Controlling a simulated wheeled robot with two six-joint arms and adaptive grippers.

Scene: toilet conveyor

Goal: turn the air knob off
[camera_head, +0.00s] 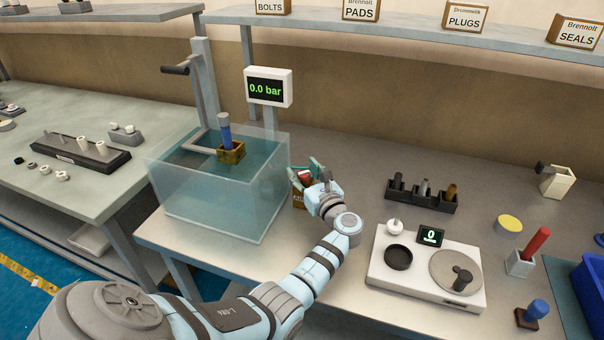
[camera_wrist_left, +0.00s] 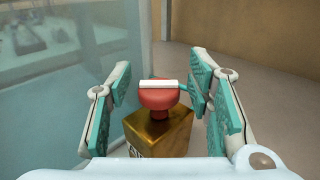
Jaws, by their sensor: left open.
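The air knob (camera_wrist_left: 158,96) is red with a white bar across its top. It sits on a brass-coloured block (camera_wrist_left: 160,135), seen in the left wrist view. In the head view the red knob (camera_head: 304,176) shows beside the right wall of the water tank. My left gripper (camera_head: 308,172) is open, with its teal finger pads on both sides of the knob in the left wrist view (camera_wrist_left: 160,88). I see a gap between the pads and the knob. The block is partly hidden by the gripper in the head view. My right gripper is not in view.
A clear water tank (camera_head: 205,205) stands close left of the knob, holding a brass part with a blue handle (camera_head: 225,132). A display (camera_head: 268,87) above reads 0.0 bar. A white scale unit (camera_head: 395,285) and a black rack (camera_head: 422,197) stand to the right.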

